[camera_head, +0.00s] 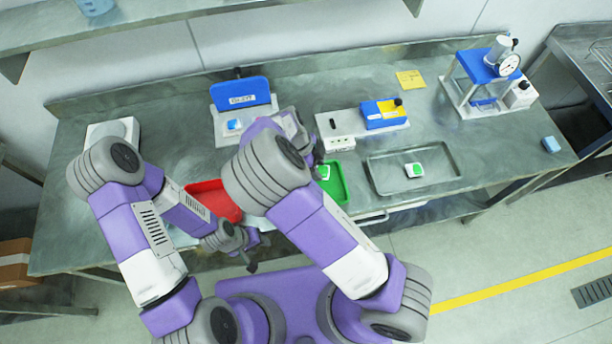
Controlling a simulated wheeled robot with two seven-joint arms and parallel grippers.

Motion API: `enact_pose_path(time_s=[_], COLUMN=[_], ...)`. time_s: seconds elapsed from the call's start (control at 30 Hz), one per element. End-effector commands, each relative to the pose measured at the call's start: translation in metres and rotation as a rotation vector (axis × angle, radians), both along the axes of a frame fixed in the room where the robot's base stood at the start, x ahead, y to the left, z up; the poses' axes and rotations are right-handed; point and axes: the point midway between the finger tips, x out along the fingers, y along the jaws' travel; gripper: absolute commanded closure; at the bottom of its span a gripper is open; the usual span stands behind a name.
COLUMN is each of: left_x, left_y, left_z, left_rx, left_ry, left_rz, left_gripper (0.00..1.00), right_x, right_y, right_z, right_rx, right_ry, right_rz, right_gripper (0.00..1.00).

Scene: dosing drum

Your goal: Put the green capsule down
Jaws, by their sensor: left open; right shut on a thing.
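My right gripper (318,157) is shut on a small green and white capsule (325,172), which shows at the far left corner of the green tray (345,199). I cannot tell whether this capsule touches the tray. A second green and white capsule (414,170) lies on the grey metal tray (385,187) to the right. My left gripper (250,257) is open at the front edge of the bench, below the red tray (203,187). My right arm hides part of the space between the red and green trays.
A blue-lidded device (241,92) with a small blue piece (234,125) stands behind my arms. A blue and yellow unit (385,113) sits behind the green tray. A press with a dial (490,72) stands at the back right.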

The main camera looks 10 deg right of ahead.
Motion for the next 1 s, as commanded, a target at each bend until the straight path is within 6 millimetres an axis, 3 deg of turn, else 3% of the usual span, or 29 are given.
enact_pose_path(time_s=[0.3,0.53,0.73,1.0], left_x=[-0.001,0.000,0.000,0.000], left_y=[0.000,0.000,0.000,0.000], left_z=[0.000,0.000,0.000,0.000], left_rx=[0.000,0.000,0.000,0.000], left_ry=[0.001,0.001,0.001,0.001], left_rz=[0.000,0.000,0.000,0.000], left_gripper=[0.57,0.57,0.57,0.57], right_x=[-0.002,-0.001,-0.001,-0.001], right_y=[0.001,0.001,0.001,0.001], right_z=[-0.052,-0.070,-0.097,-0.100], right_rx=[-0.002,-0.001,-0.001,0.001], right_ry=[0.002,0.000,0.001,-0.001], right_rz=[-0.035,-0.034,-0.033,-0.032], right_gripper=[0.85,0.85,0.85,0.85])
